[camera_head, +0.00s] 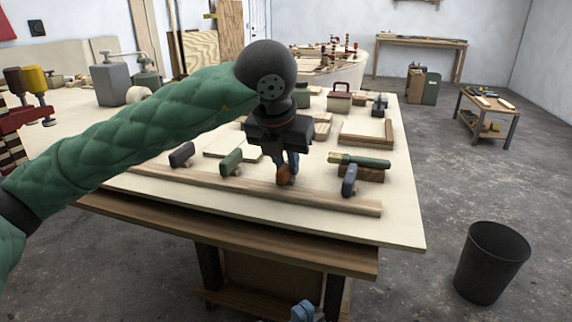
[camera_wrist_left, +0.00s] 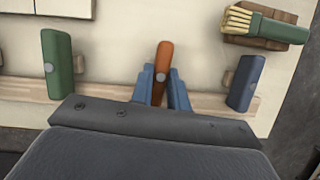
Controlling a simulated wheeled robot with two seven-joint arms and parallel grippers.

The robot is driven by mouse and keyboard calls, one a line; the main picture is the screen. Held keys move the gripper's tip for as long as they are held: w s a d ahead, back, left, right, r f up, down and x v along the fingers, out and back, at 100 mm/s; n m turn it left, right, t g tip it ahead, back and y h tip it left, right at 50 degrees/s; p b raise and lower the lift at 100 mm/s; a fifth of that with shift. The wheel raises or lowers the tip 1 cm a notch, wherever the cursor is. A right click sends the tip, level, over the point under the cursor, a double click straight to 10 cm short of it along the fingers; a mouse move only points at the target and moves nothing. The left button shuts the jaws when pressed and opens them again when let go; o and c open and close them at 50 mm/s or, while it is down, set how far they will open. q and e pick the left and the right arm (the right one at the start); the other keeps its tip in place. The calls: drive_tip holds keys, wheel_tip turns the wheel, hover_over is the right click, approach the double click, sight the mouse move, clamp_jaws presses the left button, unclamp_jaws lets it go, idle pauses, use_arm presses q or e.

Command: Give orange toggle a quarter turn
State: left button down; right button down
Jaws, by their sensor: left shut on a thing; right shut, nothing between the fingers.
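The orange toggle (camera_head: 284,175) stands on a wooden strip near the front of the workbench. My left gripper (camera_head: 288,168) reaches down over it and is shut on it. In the left wrist view the orange toggle (camera_wrist_left: 162,68) sits between my blue fingers (camera_wrist_left: 164,95). There it looks slightly tilted, its top leaning right, and its lower end is partly hidden by the fingers. My right gripper (camera_head: 304,311) shows only in part at the bottom edge of the head view, below the bench, shut and empty.
A green toggle (camera_head: 231,162) and a dark toggle (camera_head: 182,155) stand left of the orange one. A blue-grey toggle (camera_head: 349,181) stands right, near a green-handled brush (camera_head: 360,161) on a wooden block. A black bin (camera_head: 491,262) stands on the floor at right.

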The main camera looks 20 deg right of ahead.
sight(281, 171)
use_arm(q)
drive_tip(key=shift+n, duration=0.3)
idle(0.5)
drive_tip(key=c, duration=1.4)
unclamp_jaws()
drive_tip(key=shift+o, duration=0.2)
drive_tip(key=shift+v, duration=3.9)
drive_tip(key=shift+d+p, duration=0.1)
drive_tip(key=shift+p, duration=0.2)
